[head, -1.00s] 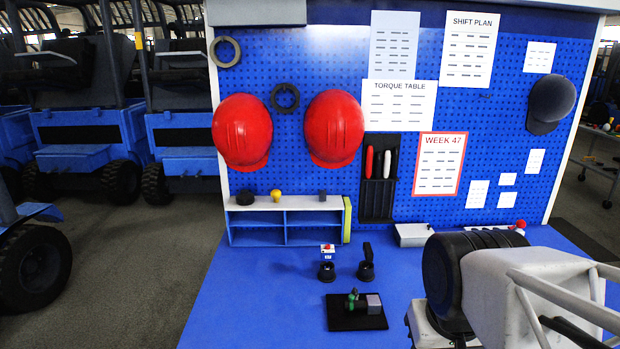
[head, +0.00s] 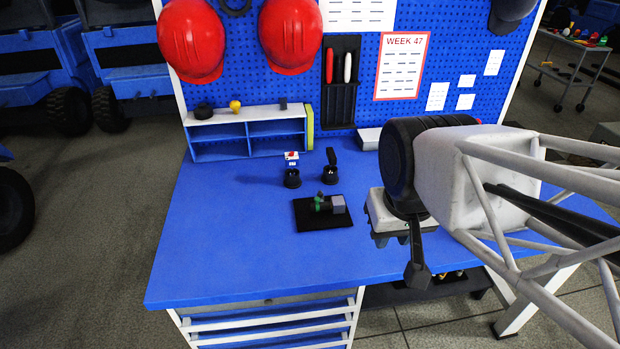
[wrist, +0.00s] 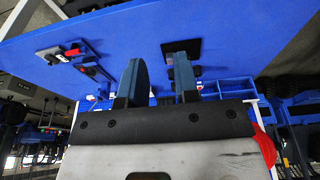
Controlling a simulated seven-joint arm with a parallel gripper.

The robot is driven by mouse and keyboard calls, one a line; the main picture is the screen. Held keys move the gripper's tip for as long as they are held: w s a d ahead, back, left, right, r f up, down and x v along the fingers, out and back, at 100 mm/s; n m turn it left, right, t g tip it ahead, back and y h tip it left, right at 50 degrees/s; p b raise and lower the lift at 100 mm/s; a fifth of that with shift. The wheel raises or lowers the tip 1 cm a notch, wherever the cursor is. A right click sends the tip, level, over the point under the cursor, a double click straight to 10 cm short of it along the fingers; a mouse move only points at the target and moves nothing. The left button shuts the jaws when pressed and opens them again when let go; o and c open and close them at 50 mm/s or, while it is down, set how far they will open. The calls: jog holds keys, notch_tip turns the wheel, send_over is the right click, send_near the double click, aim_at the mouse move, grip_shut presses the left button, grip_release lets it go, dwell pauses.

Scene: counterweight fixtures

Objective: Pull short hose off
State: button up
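A small fixture on a black base plate (head: 308,222) lies on the blue table, left of my gripper. It carries a green part (head: 320,200) and a grey block (head: 338,205). A short dark piece between them may be the hose, but it is too small to tell. My gripper (wrist: 158,80) is open and empty in the wrist view, its two fingers apart. In that view the right finger partly covers a black plate (wrist: 192,46). In the head view my wrist hides most of the gripper; one dark finger (head: 418,268) hangs above the table's front part.
A second fixture with red parts (wrist: 72,52) shows in the wrist view. A white box (head: 369,138) sits by the pegboard. The table's left front is clear.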

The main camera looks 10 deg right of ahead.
dwell(0.5)
jog(key=o, duration=0.3)
jog(key=shift+w, duration=0.1)
jog(key=m+g, duration=0.3)
jog(key=m, duration=0.1)
send_over(317, 198)
jog(key=f, duration=1.7)
jog(key=shift+s+f, duration=0.15)
jog(key=shift+s, duration=0.05)
jog(key=shift+w+f, duration=0.2)
jog(key=shift+f, duration=0.05)
jog(key=shift+f, duration=0.1)
jog(key=shift+f, duration=3.8)
